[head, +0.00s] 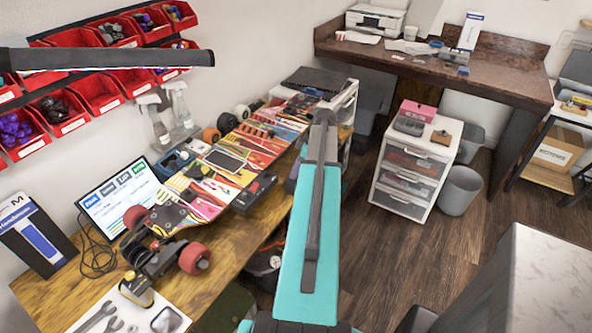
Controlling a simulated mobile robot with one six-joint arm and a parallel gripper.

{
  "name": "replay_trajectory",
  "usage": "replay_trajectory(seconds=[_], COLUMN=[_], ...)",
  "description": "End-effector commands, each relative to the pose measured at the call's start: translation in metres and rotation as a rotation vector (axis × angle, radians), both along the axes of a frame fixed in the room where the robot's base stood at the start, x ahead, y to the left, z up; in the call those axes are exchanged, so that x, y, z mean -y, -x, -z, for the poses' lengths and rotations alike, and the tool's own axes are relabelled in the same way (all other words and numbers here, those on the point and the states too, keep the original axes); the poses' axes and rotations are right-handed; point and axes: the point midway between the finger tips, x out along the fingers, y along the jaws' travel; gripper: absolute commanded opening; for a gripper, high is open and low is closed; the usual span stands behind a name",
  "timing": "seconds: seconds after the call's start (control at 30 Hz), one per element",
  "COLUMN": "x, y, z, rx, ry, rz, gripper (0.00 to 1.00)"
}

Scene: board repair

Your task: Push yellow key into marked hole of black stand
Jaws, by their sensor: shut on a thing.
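I cannot make out the yellow key in the head view. My teal and grey arm reaches up the middle of the picture, and my gripper at its end does not show. A small dark block (408,125) lies on top of the white drawer unit; I cannot tell whether it is the black stand, and no marked hole shows on it. A yellow and black item (136,291) lies on the workbench at the lower left.
The wooden floor between is partly clear.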

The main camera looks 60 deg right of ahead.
Motion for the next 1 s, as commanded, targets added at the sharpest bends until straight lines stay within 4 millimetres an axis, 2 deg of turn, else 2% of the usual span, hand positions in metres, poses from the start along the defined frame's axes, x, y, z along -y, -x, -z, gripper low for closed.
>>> replay_trajectory(seconds=[1.0], x=[-0.0001], y=[-0.0003], z=[0.0062], rx=[0.0], ry=[0.0], rz=[0.0], gripper=[0.0])
